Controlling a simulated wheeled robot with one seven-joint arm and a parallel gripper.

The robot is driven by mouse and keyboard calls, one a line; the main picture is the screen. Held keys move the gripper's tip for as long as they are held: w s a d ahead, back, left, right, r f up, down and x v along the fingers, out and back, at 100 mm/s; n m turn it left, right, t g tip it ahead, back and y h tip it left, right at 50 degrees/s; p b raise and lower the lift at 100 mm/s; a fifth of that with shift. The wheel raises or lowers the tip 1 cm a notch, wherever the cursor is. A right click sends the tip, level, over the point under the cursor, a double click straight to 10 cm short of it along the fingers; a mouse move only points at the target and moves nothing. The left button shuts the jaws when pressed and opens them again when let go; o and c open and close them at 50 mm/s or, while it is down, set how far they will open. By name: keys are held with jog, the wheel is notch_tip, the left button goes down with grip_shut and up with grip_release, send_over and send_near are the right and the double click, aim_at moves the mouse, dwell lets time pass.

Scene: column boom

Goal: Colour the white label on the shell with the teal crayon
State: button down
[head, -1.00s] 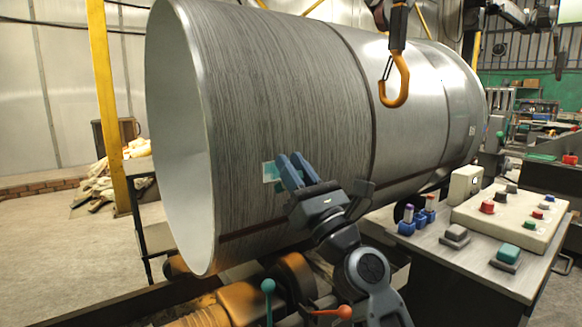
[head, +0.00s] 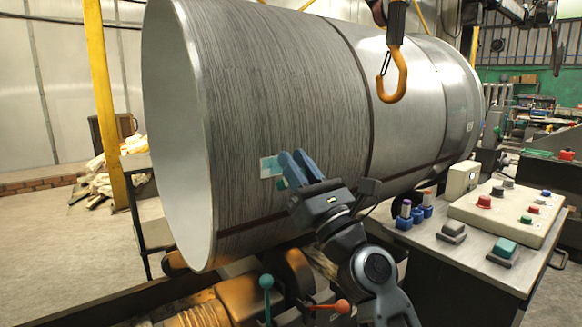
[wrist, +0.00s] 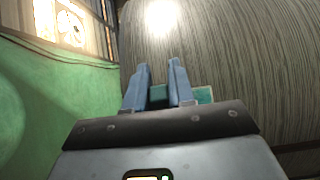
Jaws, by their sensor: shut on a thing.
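The shell (head: 280,80) is a big grey metal cylinder lying on its side, its open end to the left. The label (head: 267,167) is a small patch low on its near side, partly teal and partly pale. My gripper (head: 294,163) is at the label's right side and hides part of it. In the wrist view the blue fingers (wrist: 160,72) are shut on the teal crayon (wrist: 158,93), which shows between them. Part of the label shows right of the fingers in the wrist view (wrist: 205,95). I cannot tell if the crayon tip touches the shell.
An orange hook (head: 398,80) hangs in front of the shell's upper right. A control desk (head: 455,255) with buttons stands at the right. Orange rollers (head: 290,270) and two levers with teal and red knobs (head: 266,281) are below. A yellow post (head: 105,100) stands at left.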

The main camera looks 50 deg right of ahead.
jog(key=w+d+b, duration=0.1)
jog(key=w, duration=0.5)
jog(key=shift+w+d, duration=0.15)
jog(key=shift+d, duration=0.25)
jog(key=shift+w+d+r, duration=0.1)
jog(key=shift+w+d, duration=0.15)
jog(key=shift+w, duration=0.55)
dwell(0.5)
dwell(1.6)
jog(key=shift+s+a+p, duration=0.15)
jog(key=shift+s+a, duration=0.15)
jog(key=shift+s, duration=0.65)
jog(key=shift+s+a+p, duration=0.15)
jog(key=shift+s+a, duration=0.1)
jog(key=shift+s, duration=0.75)
jog(key=shift+s+a+p, duration=0.15)
jog(key=shift+s+a, duration=0.15)
jog(key=shift+s, duration=0.65)
jog(key=shift+s, duration=0.1)
